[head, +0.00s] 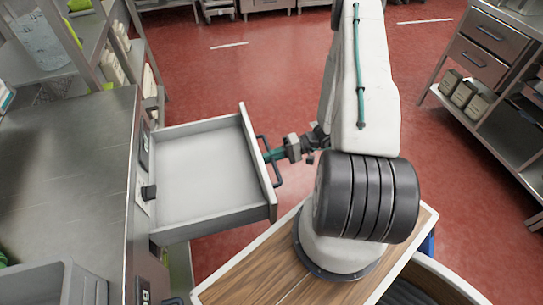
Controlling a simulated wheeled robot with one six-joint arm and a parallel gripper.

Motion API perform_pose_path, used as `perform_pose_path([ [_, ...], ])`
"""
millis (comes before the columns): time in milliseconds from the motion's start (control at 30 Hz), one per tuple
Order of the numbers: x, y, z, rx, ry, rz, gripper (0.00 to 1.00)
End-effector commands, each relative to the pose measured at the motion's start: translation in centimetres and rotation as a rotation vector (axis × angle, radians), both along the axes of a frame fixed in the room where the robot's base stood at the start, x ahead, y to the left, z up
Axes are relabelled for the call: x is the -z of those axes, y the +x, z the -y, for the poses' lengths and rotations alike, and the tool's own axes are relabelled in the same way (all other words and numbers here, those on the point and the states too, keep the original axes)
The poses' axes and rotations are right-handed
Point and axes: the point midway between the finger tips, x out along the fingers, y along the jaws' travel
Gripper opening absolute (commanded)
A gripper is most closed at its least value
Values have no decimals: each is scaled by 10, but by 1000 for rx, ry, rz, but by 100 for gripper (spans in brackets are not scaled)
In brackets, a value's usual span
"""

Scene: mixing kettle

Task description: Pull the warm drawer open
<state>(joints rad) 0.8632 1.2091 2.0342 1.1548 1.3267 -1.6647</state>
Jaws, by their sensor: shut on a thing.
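The drawer (195,170) is pulled well out from the left counter, and its pale inside looks empty. Its front panel (255,160) faces right and has a dark bar handle (277,176). The exact contact of the fingers on the bar is small and partly hidden. I cannot read the label on the counter front.
The steel counter (65,150) has a grey bin (60,285) at its near corner. Shelving (110,50) stands behind it at upper left. Another steel unit with drawers (480,55) stands at right. The red floor (225,75) is clear beyond the drawer.

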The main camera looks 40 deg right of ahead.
Motion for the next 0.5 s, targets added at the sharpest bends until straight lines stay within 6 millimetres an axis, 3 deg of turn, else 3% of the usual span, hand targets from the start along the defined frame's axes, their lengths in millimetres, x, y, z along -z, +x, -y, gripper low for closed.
perform_pose_path([
  [100, 1, -2, -1, -4, 0, -3, 0],
  [133, 1, -2, -1, -3, 0, -3, 23],
  [167, 1, -1, -1, -3, 0, -3, 31],
  [500, 0, -2, 3, 2, 0, -1, 32],
])
